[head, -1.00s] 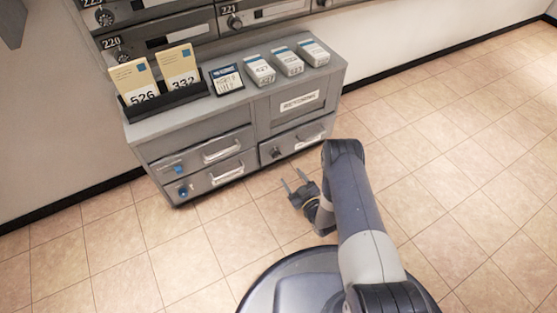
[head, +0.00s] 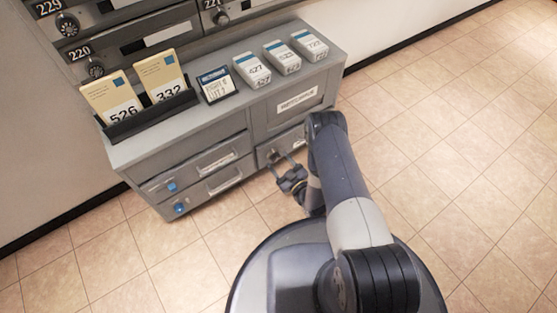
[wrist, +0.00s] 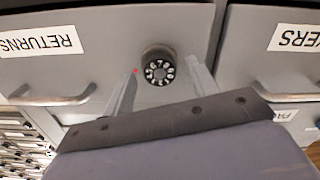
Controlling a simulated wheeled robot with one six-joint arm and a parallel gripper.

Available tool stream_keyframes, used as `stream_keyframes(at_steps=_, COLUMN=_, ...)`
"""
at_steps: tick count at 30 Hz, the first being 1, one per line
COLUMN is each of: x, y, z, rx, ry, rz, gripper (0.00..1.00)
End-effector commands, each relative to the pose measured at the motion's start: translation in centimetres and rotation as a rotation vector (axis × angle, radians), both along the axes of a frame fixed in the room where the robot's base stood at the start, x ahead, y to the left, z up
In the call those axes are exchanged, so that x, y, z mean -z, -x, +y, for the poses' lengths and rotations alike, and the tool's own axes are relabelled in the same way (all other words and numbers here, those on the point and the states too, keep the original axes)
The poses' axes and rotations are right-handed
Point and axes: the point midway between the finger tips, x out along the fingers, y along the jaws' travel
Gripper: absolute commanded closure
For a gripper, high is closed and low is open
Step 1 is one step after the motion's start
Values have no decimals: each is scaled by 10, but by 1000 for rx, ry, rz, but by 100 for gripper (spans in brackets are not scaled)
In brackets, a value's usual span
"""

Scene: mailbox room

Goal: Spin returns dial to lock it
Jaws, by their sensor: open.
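The returns dial (wrist: 158,70) is a round black dial with pale number marks, on a grey drawer front (wrist: 100,40) labelled RETURNS in the wrist view, where the labels appear upside down. My gripper (wrist: 162,66) is open, with one finger on each side of the dial and visible gaps between. Whether the fingertips reach around it in depth is unclear. A small red mark shows just left of the dial. In the head view my gripper (head: 285,163) is at the lower right drawer of the grey cabinet, partly covering it.
The grey cabinet (head: 130,152) holds a rack of cards (head: 150,116), a small sign (head: 215,85) and three boxes (head: 281,57) on top. Mailboxes (head: 150,40) stand behind. Tiled floor at right is clear.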

Motion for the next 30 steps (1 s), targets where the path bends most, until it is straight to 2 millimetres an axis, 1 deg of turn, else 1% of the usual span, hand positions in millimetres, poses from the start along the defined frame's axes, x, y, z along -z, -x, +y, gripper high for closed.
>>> stream_keyframes(at_steps=4, x=0, y=0, z=0, rx=0, ry=0, rz=0, gripper=45)
stream_keyframes(at_steps=20, x=0, y=0, z=0, rx=0, ry=0, rz=0, gripper=89)
stream_keyframes(at_steps=30, x=0, y=0, z=0, rx=0, ry=-42, rz=29, gripper=89)
